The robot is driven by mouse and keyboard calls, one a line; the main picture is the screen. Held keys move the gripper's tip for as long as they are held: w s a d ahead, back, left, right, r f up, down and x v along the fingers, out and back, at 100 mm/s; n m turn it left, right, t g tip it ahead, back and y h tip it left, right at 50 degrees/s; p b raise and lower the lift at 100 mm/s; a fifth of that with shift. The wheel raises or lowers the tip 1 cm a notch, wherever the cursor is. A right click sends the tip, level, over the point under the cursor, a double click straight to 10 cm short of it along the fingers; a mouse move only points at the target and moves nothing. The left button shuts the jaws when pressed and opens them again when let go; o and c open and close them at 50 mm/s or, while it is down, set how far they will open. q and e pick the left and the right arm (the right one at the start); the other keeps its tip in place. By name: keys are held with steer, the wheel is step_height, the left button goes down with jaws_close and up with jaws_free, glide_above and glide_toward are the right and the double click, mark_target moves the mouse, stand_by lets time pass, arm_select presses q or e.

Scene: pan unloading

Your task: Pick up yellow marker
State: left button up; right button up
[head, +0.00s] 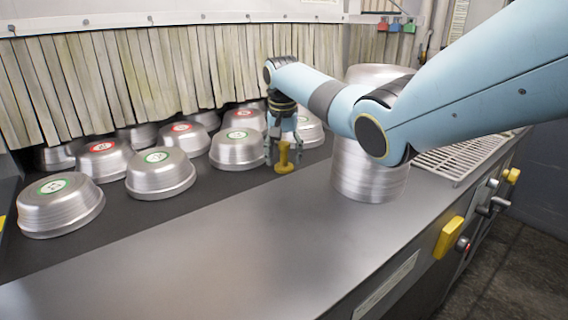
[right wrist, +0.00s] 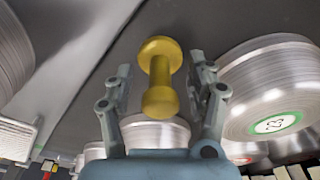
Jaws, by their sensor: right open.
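The yellow marker (head: 284,160) is a small dumbbell-shaped piece on the dark strip of the counter, near the front edge of the rows of pans. It also shows in the right wrist view (right wrist: 160,74). My right gripper (head: 282,150) hangs over it, pointing down. In the right wrist view, its two fingers (right wrist: 158,80) are spread, one on each side of the marker, with a gap on both sides. My left gripper is in neither view.
Upturned metal pans with green (head: 160,175) or red (head: 103,160) labels stand left of and behind the marker. A tall pan stack (head: 369,175) stands to its right, close to my right arm. The steel counter (head: 190,255) in front is clear.

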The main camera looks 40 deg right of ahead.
steer(key=shift+r, duration=0.1)
jaws_close()
stand_by(0.3)
